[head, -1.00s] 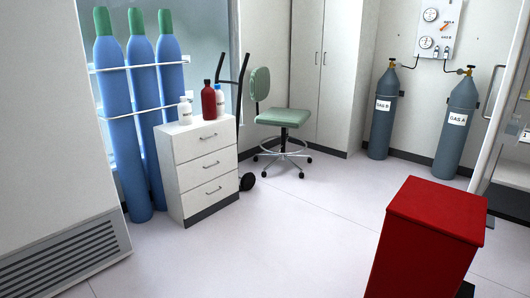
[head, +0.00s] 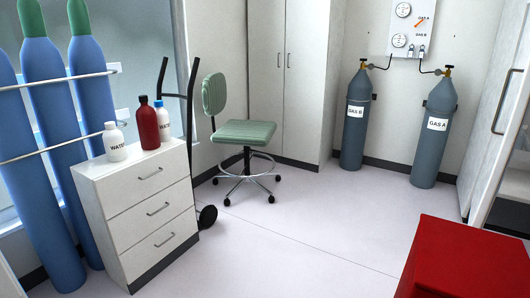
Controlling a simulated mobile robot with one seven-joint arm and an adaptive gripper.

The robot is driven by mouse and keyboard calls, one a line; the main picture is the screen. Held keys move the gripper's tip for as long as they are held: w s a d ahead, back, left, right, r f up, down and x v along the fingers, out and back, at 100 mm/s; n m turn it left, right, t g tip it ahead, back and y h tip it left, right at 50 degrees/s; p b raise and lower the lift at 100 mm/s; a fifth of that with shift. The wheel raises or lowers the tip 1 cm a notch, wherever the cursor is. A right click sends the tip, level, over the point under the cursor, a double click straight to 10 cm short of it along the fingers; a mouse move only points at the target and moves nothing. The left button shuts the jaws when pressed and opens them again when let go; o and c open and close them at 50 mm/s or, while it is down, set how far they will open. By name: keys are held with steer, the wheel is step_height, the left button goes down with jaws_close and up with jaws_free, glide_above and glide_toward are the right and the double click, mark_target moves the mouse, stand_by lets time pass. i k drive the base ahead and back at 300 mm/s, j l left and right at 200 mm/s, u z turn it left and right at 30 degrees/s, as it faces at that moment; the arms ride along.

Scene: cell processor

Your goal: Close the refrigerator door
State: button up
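No thing in view is clearly marked as a refrigerator. At the right edge of the head view stands a tall white door (head: 487,125) with a long vertical handle (head: 501,103). Beside it, a unit with a shelf and an open front (head: 516,180) is cut off by the frame. I cannot tell whether this is the refrigerator, or how far its door stands open. My gripper is not in view.
A red box (head: 465,262) stands in the right foreground. A white drawer cabinet (head: 140,215) with bottles on top and blue cylinders (head: 62,150) stand left. A green chair (head: 245,132) and grey gas cylinders (head: 433,135) stand behind. The middle floor (head: 290,245) is clear.

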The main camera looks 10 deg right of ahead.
mark_target(515, 104)
steer(key=i+z, duration=0.3)
steer(key=i, duration=0.4)
steer(key=i+j+z, duration=0.3)
steer(key=i, duration=0.35)
steer(key=i+z, duration=0.3)
steer(key=z, duration=0.15)
steer(key=i+z, duration=0.4)
steer(key=i+j+z, duration=0.1)
steer(key=z, duration=0.35)
steer(key=i+j+z, duration=0.45)
steer(key=i+z, duration=0.15)
steer(key=i+j+z, duration=0.15)
steer(key=i+j, duration=0.6)
steer(key=i, duration=0.05)
